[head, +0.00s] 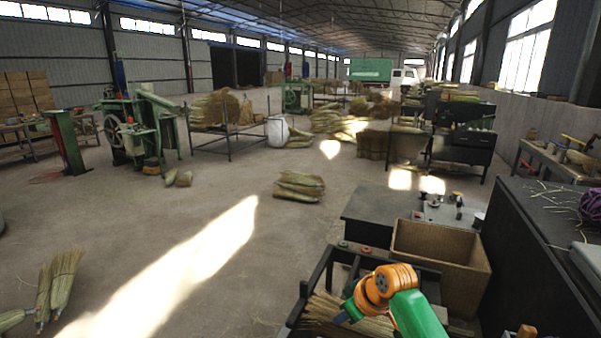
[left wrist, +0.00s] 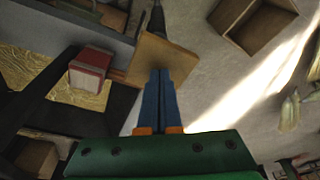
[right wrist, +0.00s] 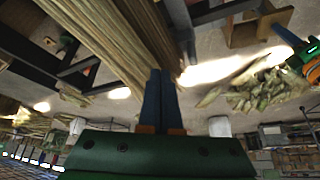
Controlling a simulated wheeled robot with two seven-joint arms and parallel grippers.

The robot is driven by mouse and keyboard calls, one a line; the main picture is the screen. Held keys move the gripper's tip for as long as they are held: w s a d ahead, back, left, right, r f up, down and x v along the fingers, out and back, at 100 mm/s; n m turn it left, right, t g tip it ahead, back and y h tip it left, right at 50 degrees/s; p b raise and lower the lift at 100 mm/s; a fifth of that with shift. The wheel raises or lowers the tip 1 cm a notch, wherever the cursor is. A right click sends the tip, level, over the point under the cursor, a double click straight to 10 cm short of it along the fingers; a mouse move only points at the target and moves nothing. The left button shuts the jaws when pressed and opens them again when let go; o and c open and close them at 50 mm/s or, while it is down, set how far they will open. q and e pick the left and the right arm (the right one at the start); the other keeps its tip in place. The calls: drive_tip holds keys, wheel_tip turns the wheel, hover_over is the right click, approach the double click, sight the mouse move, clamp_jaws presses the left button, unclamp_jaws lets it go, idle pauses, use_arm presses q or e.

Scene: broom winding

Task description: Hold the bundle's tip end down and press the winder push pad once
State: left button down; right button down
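Long straw stalks, the broom bundle (head: 322,309), lie in a dark frame at the bottom of the head view. My right gripper (head: 345,314) is low over them, its fingertips partly hidden by its own wrist. In the right wrist view its blue fingers (right wrist: 160,78) are together with nothing visible between them, close beside the long stalks (right wrist: 95,40); I cannot tell whether they touch. My left gripper is outside the head view; in the left wrist view its blue fingers (left wrist: 161,78) are together and empty, in front of a brown board (left wrist: 150,58). I cannot identify the push pad for certain.
A brown open box (head: 440,250) stands behind my right arm, with a grey bench (head: 375,216) carrying small fittings behind it. A dark cabinet (head: 535,250) is at the right. A red-topped block (left wrist: 91,62) shows in the left wrist view.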

use_arm(q)
wheel_tip(320, 180, up, 8)
use_arm(e)
drive_tip(key=shift+f, duration=0.1)
idle(0.5)
use_arm(q)
wheel_tip(320, 180, up, 7)
drive_tip(key=s, duration=0.1)
drive_tip(key=shift+s+r, duration=0.2)
drive_tip(key=shift+s, duration=0.1)
idle(1.4)
drive_tip(key=shift+w+r, duration=0.1)
drive_tip(key=shift+r, duration=0.05)
use_arm(e)
wheel_tip(320, 180, up, 9)
drive_tip(key=shift+w, duration=0.15)
idle(0.7)
